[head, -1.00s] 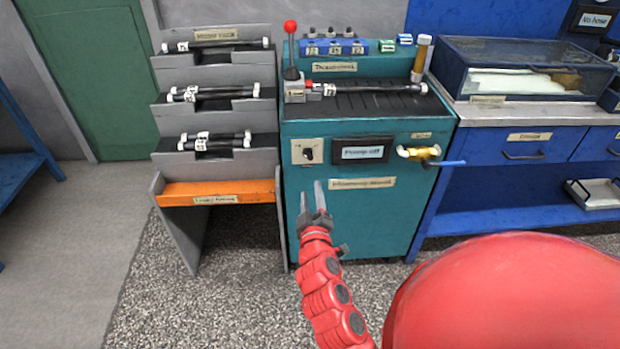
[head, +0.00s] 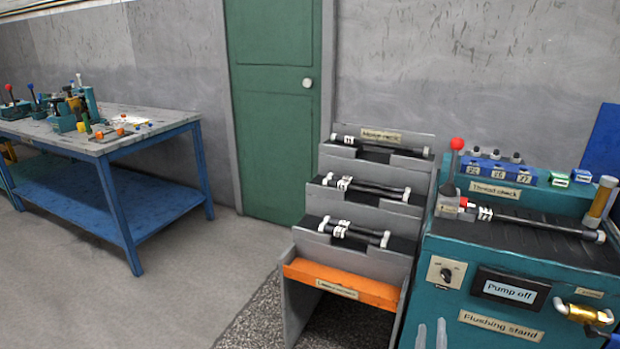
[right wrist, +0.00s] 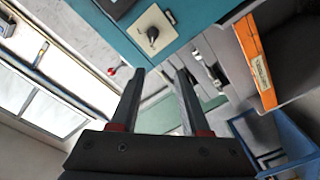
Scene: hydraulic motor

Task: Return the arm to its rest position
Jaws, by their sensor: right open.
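My right gripper (head: 431,335) shows only as two grey fingertips at the bottom edge of the head view, in front of the teal flushing stand (head: 451,299). The fingers are apart and nothing is between them. The right wrist view shows the same open, empty gripper (right wrist: 160,78), with the stand's teal front (right wrist: 185,15) and its switch plate (right wrist: 153,33) beyond the tips. The rest of my right arm is out of the head view. My left gripper is in neither current view.
A grey hose rack (head: 345,262) with several black hoses and an orange shelf (head: 342,284) stands left of the stand. A blue table (head: 112,205) with parts on it is at the far left. A green door (head: 276,100) is behind. Floor (head: 200,285) between table and rack is clear.

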